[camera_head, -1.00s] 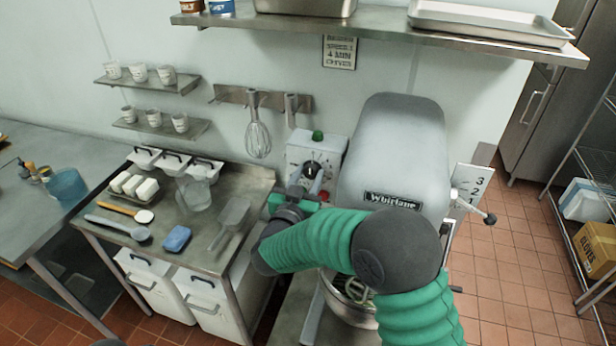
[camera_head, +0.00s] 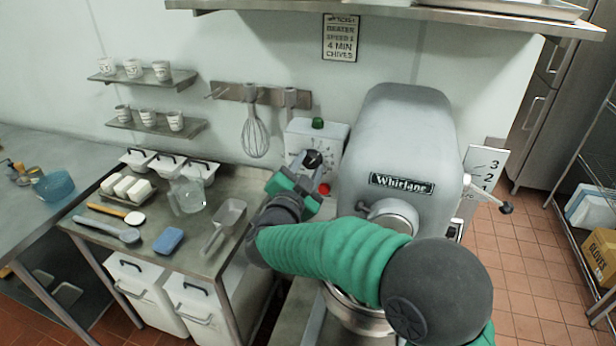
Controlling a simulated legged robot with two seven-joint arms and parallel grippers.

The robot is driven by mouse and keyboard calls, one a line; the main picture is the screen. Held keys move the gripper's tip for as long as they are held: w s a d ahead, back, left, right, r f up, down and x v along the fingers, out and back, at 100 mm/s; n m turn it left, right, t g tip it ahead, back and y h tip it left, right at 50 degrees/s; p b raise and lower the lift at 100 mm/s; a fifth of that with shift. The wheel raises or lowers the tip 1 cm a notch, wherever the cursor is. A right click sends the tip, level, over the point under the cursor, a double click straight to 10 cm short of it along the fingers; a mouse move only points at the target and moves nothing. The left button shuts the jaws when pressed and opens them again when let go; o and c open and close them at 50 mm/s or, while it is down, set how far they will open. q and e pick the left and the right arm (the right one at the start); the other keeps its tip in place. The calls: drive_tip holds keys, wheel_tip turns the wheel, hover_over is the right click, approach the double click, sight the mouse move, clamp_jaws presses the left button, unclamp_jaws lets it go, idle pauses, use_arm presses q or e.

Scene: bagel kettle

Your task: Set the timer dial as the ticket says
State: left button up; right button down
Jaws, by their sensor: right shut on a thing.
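The timer box (camera_head: 333,135) is a pale box on the wall side of the mixer, with a green button (camera_head: 318,123) on top and a red button (camera_head: 324,189) low on its front. Its black timer dial (camera_head: 312,158) has a light pointer mark. My right gripper (camera_head: 308,174), green and grey, is at the dial from below, shut on it; its fingers hide part of the dial and box face. The ticket (camera_head: 341,37) on the wall reads "BEATER SPEED 1, 4 MIN, CHIVES". My left gripper is out of view.
The grey Whirlane mixer (camera_head: 405,130) stands right of the timer box, with a 1-2-3 speed plate (camera_head: 484,165) and lever at its right. A steel table (camera_head: 150,215) with a scoop (camera_head: 224,224), jug and tubs is left. A whisk (camera_head: 255,135) hangs behind.

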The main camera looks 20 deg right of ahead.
drive_tip(key=shift+f+m+b, duration=0.3)
drive_tip(key=shift+m+b, duration=0.5)
drive_tip(key=c, duration=1.2)
unclamp_jaws()
drive_tip(key=shift+s, duration=0.1)
drive_tip(key=shift+o, duration=1.3)
drive_tip(key=shift+r, duration=0.1)
drive_tip(key=shift+s+a+r, duration=0.1)
drive_tip(key=shift+s+r, duration=0.05)
